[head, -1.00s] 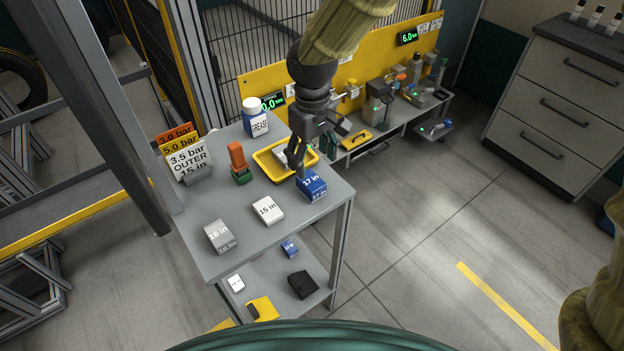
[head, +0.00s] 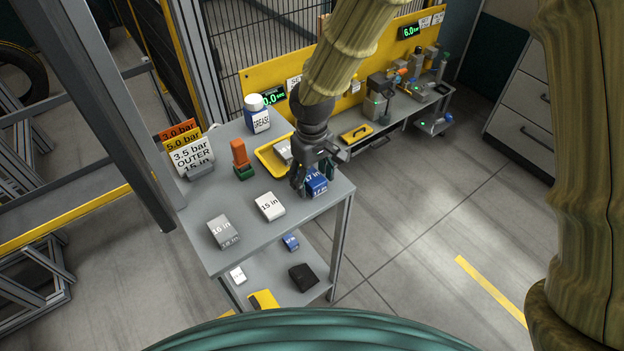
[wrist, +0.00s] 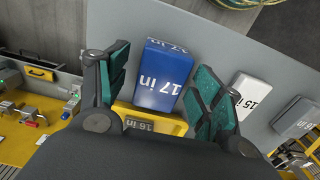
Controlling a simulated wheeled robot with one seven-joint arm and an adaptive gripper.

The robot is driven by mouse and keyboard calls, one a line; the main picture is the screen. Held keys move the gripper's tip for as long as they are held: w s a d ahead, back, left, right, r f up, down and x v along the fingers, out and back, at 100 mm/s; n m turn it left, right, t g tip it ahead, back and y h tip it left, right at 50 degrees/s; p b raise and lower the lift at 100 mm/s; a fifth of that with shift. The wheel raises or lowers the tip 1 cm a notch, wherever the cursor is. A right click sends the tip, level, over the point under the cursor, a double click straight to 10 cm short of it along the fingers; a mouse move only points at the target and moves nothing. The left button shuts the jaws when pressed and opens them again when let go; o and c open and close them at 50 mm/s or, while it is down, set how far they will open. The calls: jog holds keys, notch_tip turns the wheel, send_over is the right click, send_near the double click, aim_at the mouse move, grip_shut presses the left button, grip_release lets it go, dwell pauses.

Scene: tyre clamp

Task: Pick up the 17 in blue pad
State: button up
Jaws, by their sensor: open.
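The blue pad (head: 317,184) marked "17 in" lies on the grey table top near its right edge, partly hidden by my gripper in the head view. In the wrist view the blue pad (wrist: 164,74) shows between the two green-padded fingers. My gripper (wrist: 158,88) is open, with one finger on each side of the pad. A gap shows between the pad and each finger. In the head view my gripper (head: 312,182) is at the pad, and I cannot tell its exact height.
A white "15 in" pad (head: 269,206) and a grey "16 in" pad (head: 222,231) lie to the left. A yellow tray (head: 270,159) with a grey pad is just behind. An orange and green block (head: 241,160), a grease bottle (head: 257,114) and sign cards (head: 189,154) stand further back.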

jog(key=c, duration=1.3)
jog(key=shift+o, duration=0.2)
jog(key=shift+r, duration=0.2)
